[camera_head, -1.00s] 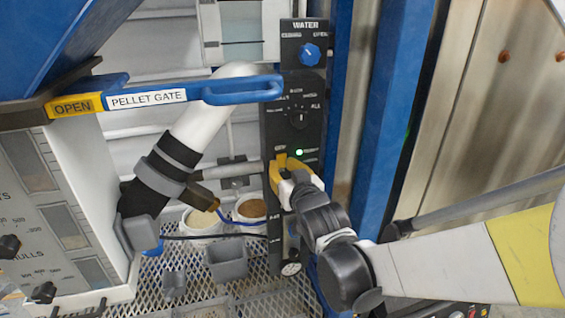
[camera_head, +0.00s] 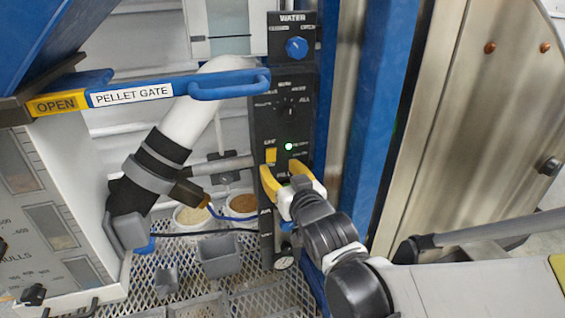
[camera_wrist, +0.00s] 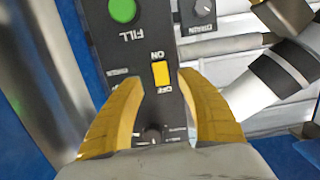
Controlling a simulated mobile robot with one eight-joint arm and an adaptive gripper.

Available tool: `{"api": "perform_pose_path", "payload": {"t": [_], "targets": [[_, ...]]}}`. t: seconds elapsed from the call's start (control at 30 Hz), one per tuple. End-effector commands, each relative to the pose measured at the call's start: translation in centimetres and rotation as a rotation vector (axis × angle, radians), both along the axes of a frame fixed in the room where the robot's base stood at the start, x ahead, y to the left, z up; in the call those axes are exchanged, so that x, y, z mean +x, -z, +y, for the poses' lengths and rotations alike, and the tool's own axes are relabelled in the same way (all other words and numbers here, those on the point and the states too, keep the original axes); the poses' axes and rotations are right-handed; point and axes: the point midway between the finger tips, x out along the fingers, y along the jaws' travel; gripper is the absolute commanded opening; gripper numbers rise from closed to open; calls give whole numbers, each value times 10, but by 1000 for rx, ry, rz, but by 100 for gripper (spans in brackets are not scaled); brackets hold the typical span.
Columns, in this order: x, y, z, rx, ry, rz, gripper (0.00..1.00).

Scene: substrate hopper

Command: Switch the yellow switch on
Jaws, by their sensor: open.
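My gripper (camera_head: 280,167) has yellow fingers and is open and empty, just below and in front of the switch. In the wrist view my gripper (camera_wrist: 158,80) has one fingertip on each side of the switch; contact is not visible.
A blue water knob (camera_head: 296,47) and a black selector dial (camera_head: 290,109) sit higher on the panel. A green FILL button (camera_wrist: 122,10) is near the switch. The blue pellet gate handle (camera_head: 228,86) and white pipe (camera_head: 205,110) stand left, a blue post (camera_head: 377,120) right.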

Motion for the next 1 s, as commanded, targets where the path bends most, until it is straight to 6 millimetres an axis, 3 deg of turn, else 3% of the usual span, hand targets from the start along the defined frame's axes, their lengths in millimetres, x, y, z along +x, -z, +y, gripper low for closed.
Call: {"api": "perform_pose_path", "payload": {"t": [0.13,0.33,0.83,0.93,1.0], "targets": [[-30,-4,-9,0,0,0,45],[-53,-8,-15,0,0,0,45],[-61,-8,-20,-1,4,6,45],[-64,-1,-37,-19,40,63,45],[-71,9,-60,-42,88,150,45]]}}
